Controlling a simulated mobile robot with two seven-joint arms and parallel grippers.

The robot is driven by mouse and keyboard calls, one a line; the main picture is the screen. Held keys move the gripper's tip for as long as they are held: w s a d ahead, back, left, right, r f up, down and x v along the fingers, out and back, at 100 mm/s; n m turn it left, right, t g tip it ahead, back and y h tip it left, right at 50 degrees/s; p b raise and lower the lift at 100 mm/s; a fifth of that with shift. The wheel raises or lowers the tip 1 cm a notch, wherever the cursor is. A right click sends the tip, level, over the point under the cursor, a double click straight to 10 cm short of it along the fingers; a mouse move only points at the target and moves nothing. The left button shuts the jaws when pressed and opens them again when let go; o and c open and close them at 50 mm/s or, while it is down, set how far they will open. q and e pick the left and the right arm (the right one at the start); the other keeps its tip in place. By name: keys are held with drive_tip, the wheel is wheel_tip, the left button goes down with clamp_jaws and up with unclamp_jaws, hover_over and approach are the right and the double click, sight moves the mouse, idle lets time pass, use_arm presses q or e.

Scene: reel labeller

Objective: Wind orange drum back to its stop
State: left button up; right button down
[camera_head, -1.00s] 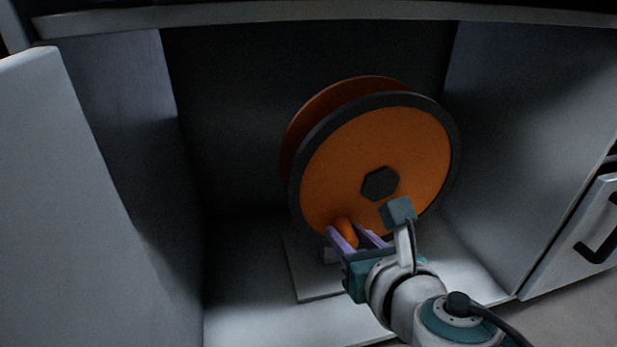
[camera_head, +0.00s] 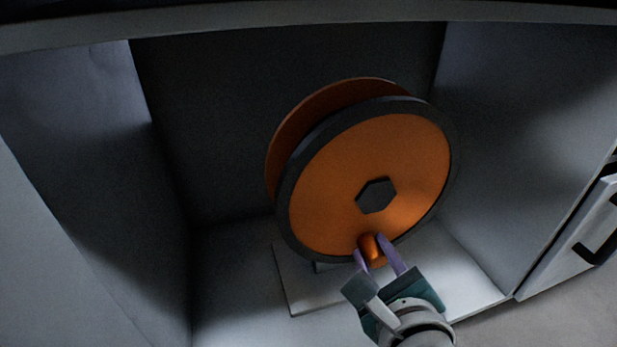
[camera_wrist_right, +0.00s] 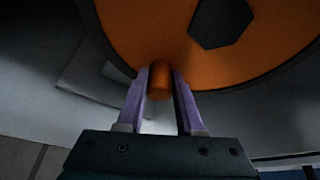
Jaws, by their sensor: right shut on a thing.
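The orange drum (camera_head: 335,205) stands on a pale base plate (camera_head: 300,292) inside the cabinet. It has a black rim and a dark hexagonal hub (camera_head: 376,195), and fills the top of the right wrist view (camera_wrist_right: 130,30). An orange knob (camera_head: 370,248) sticks out low on its front face. My right gripper (camera_head: 379,254) comes from below, its purple fingers shut on the knob. In the right wrist view the knob (camera_wrist_right: 160,80) sits between the two fingers (camera_wrist_right: 160,92). My left gripper is not in view.
Grey cabinet walls stand on the left (camera_head: 75,130) and right (camera_head: 520,130), with a lip (camera_head: 300,18) across the top. A door with a dark handle (camera_head: 598,240) is at the lower right. The cabinet floor is clear beside the drum.

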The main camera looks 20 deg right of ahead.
sight(433, 179)
drive_tip(key=d+n+h, duration=0.1)
drive_tip(key=d+n, duration=0.2)
drive_tip(key=shift+d+r+t+h, duration=0.1)
drive_tip(key=shift+t+h, duration=0.3)
drive_tip(key=d+n, duration=0.1)
drive_tip(key=r+n+t+h, duration=0.1)
drive_tip(key=d+n, duration=0.1)
drive_tip(key=n, duration=0.1)
drive_tip(key=shift+w+d+r+b, duration=0.15)
drive_tip(key=shift+d+r+b, duration=0.15)
drive_tip(key=shift+d, duration=0.05)
drive_tip(key=d+r+n+t, duration=0.1)
drive_tip(key=n, duration=0.1)
drive_tip(key=r+n, duration=0.1)
drive_tip(key=n, duration=0.1)
drive_tip(key=shift+d+r+t+h, duration=0.25)
drive_tip(key=shift+d+t+h, duration=0.15)
drive_tip(key=r+n, duration=0.1)
drive_tip(key=r+n+t, duration=0.1)
drive_tip(key=n, duration=0.1)
drive_tip(key=shift+d, duration=0.35)
drive_tip(key=shift+r+n+t, duration=0.4)
drive_tip(key=shift+r+n, duration=0.1)
drive_tip(key=shift+n, duration=0.7)
drive_tip(key=shift+r+y, duration=0.1)
drive_tip(key=shift+y, duration=0.2)
drive_tip(key=c, duration=0.5)
unclamp_jaws()
drive_tip(key=shift+c, duration=0.2)
